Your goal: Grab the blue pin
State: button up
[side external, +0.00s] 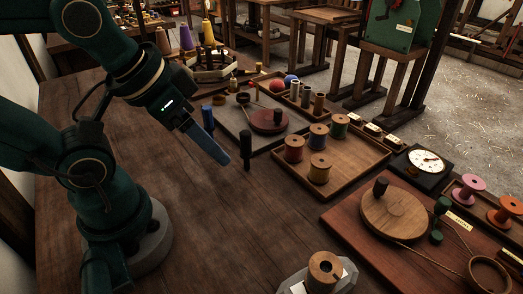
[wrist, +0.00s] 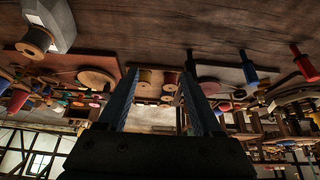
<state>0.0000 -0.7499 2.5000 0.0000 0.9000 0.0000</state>
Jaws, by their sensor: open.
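The blue pin (side external: 207,116) stands upright on the bench in the side view, partly hidden behind my gripper's finger. In the wrist view, which looks upside down, the blue pin (wrist: 249,70) is to the right of both fingers. A dark pin (side external: 246,151) stands just right of my gripper (side external: 224,158) in the side view. In the wrist view the dark pin (wrist: 190,64) is close by the right fingertip. A red pin (wrist: 304,62) is farther right there. My gripper (wrist: 159,74) has blue fingers spread apart, with no pin held between them.
Beyond the pins are a grey board with a round wooden disc (side external: 269,121) and a tray (side external: 366,160) of thread spools. A board with a wooden wheel (side external: 394,213) lies to the right. A spool (side external: 324,268) stands at the front. Bare bench (side external: 210,235) lies left of it.

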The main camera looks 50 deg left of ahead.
notch_tip(320, 180, up, 5)
jog(key=s+a+f+m+g+y, duration=0.1)
jog(key=a+f+m+g+y, duration=0.25)
jog(key=a, duration=0.35)
notch_tip(320, 180, up, 3)
jog(key=m+t+y, duration=0.3)
jog(key=m+y, duration=1.1)
jog(key=m, duration=0.4)
send_over(208, 118)
jog(key=shift+t, duration=0.25)
jog(key=f, duration=1.5)
jog(key=shift+d, duration=0.35)
jog(key=shift+x, duration=2.5)
jog(key=shift+f, duration=0.1)
